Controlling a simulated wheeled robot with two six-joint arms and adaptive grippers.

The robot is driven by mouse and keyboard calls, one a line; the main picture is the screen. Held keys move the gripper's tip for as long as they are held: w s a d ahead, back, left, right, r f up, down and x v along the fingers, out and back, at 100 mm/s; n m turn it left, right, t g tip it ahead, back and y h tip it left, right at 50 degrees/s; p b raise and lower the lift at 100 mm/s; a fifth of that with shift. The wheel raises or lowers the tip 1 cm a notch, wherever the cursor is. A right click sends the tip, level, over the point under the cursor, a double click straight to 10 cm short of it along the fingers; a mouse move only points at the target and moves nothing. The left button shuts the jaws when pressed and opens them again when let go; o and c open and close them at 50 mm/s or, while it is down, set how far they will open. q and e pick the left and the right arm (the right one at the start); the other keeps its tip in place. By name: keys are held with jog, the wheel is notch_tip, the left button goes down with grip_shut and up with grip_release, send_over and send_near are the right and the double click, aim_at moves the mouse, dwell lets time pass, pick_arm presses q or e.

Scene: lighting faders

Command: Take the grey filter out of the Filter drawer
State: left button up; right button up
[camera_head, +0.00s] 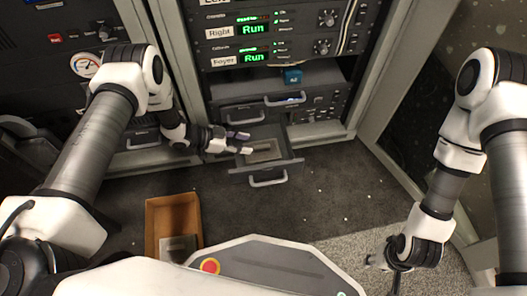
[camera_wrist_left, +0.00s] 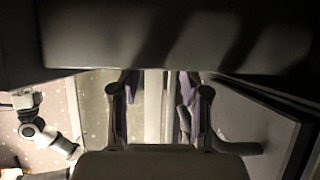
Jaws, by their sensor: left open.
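The open lower drawer (camera_head: 290,163) sticks out from the rack in the head view; no label on it is readable. A flat grey-beige filter-like piece (camera_head: 262,150) lies inside it. My left gripper (camera_head: 242,143) is at the left side of this drawer, its fingertips over or beside the piece; I cannot tell whether they touch it. In the left wrist view my left gripper (camera_wrist_left: 160,105) has its fingers apart, with nothing clearly held and a dark panel across the top. My right gripper (camera_head: 382,264) hangs low at the right, away from the drawer; its jaws are unclear.
A brown open box (camera_head: 157,219) stands on the floor with a grey flat piece (camera_head: 179,247) inside. Above the open drawer, another drawer handle (camera_head: 285,99) protrudes, and a blue block (camera_head: 293,76) sits in the rack opening. The floor right of the drawer is clear.

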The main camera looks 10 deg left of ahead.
aim_at(259, 147)
pick_arm(q)
jog(key=b+x, duration=0.2)
jog(key=x, duration=0.1)
jog(key=b+x, duration=0.1)
jog(key=shift+s+d+f, duration=0.15)
jog(key=shift+d+f, duration=0.15)
jog(key=shift+f, duration=0.05)
jog(key=shift+d, duration=0.2)
jog(key=shift+r, duration=0.15)
jog(key=shift+c, duration=0.4)
grip_shut()
